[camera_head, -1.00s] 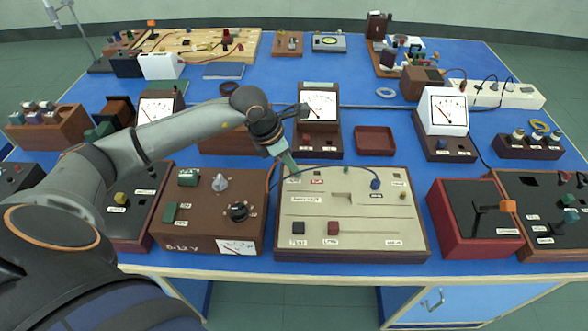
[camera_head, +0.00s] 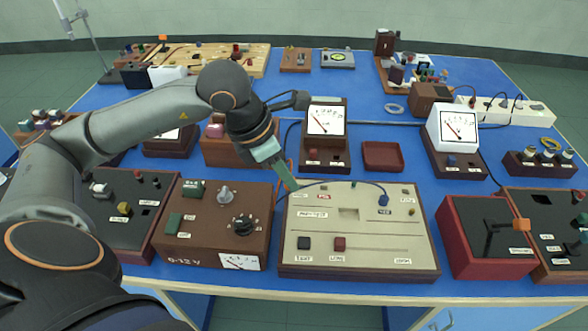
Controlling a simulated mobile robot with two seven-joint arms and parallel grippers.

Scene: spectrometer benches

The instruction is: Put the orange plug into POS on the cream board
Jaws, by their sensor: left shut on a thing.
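The cream board (camera_head: 355,262) lies at the front middle of the bench in a brown frame. My left gripper (camera_head: 286,177) comes down at its back left corner, shut, with its green fingers angled down to the right. A small patch of orange, apparently the orange plug (camera_head: 291,185), shows at the fingertips; most of it is hidden. I cannot tell whether it touches the board. My right gripper is not in view.
A blue plug (camera_head: 383,199) stands at the board's back right, with a dark lead arching left. A brown supply box (camera_head: 215,225) is close at left, a red box (camera_head: 480,255) at right. A meter (camera_head: 325,121) and a red tray (camera_head: 382,157) stand behind.

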